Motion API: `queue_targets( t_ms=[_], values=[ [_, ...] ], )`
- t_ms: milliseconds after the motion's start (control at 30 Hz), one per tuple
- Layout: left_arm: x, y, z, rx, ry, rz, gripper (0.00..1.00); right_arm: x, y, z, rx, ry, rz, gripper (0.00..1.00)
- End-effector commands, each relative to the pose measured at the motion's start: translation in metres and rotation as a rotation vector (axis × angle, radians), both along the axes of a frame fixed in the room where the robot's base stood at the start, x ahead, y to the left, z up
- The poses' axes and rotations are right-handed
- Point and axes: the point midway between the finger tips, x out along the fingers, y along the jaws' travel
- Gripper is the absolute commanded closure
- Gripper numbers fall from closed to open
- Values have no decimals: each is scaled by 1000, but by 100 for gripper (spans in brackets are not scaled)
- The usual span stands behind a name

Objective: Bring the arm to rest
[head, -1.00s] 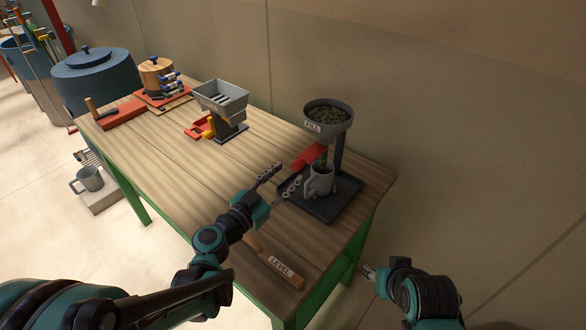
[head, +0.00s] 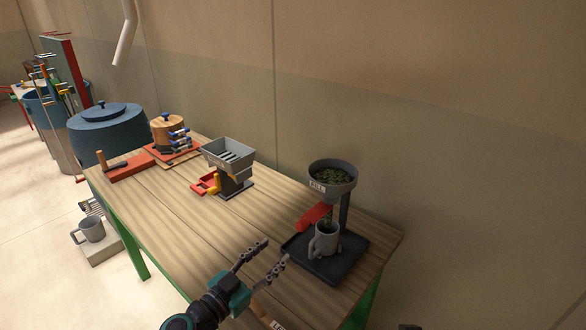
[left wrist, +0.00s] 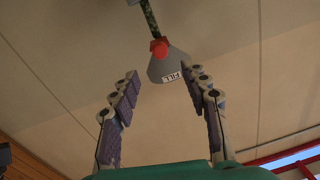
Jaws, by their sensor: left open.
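My left gripper (head: 262,262) is open and empty over the front part of the wooden table (head: 180,225). Its two fingers also show spread apart in the left wrist view (left wrist: 165,95), with nothing between them. The gripper is apart from the grey mug (head: 325,240), which stands on a dark tray (head: 338,264) under a grey funnel (head: 333,174) filled with green beans. The funnel with its "FILL" label also shows beyond the fingertips in the left wrist view (left wrist: 165,66). My right gripper is not in view.
A grey hopper machine (head: 228,160), a wooden drum (head: 168,132) on a red base and a red block (head: 130,168) stand farther left on the table. A label stick (head: 268,318) lies partly hidden near the gripper. Another mug (head: 90,229) stands low at left.

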Motion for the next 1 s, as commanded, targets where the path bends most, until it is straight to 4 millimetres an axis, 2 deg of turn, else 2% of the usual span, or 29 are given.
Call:
queue_targets(
  t_ms=[167, 267, 333, 433, 500, 700, 833, 1000],
  values=[
    [-11, -14, -17, 17, 147, -34, 54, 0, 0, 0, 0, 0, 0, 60],
    [-29, -22, -39, 41, 340, -33, 54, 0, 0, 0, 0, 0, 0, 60],
    [-46, -20, -57, 64, 493, 3, 54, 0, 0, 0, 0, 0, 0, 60],
    [-72, -4, -77, 98, 689, 109, 54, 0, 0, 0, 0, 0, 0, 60],
    [-90, 13, -87, 116, 797, 212, 54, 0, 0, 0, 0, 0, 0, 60],
    [-126, 62, -93, 138, 941, 492, 54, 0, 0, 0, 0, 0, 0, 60],
    [-136, 79, -91, 137, 959, 584, 54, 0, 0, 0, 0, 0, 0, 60],
    [-137, 83, -90, 134, 962, 606, 54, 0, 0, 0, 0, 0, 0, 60]
  ],
)
